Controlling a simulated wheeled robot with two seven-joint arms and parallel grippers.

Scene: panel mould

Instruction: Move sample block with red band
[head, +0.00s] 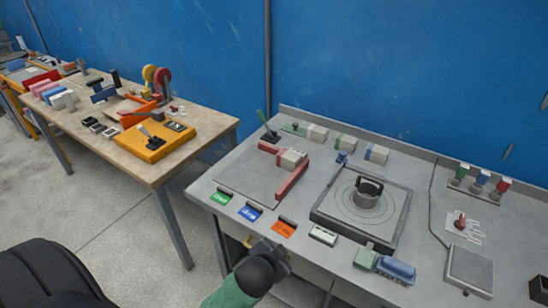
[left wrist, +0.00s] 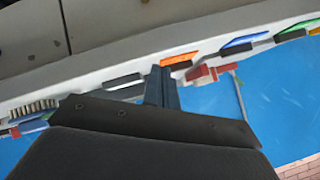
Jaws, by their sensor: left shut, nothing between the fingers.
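A pale sample block (head: 292,158) sits against the red bracket (head: 292,180) on the flat grey plate of the right bench; I cannot clearly make out its band. Other pale blocks stand along the back, one with a green band (head: 345,143) and one with a blue band (head: 376,154). My left gripper (head: 276,252) is at the bench's front edge, below the orange label, well apart from the blocks. In the left wrist view its fingers (left wrist: 160,84) are together and empty. My right gripper is in neither view.
Green (head: 221,198), blue (head: 249,212) and orange (head: 284,228) labels line the front edge. A round turntable device (head: 367,195) stands right of the plate, with a blue brush-like item (head: 395,269) in front. Another cluttered table (head: 170,170) stands left.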

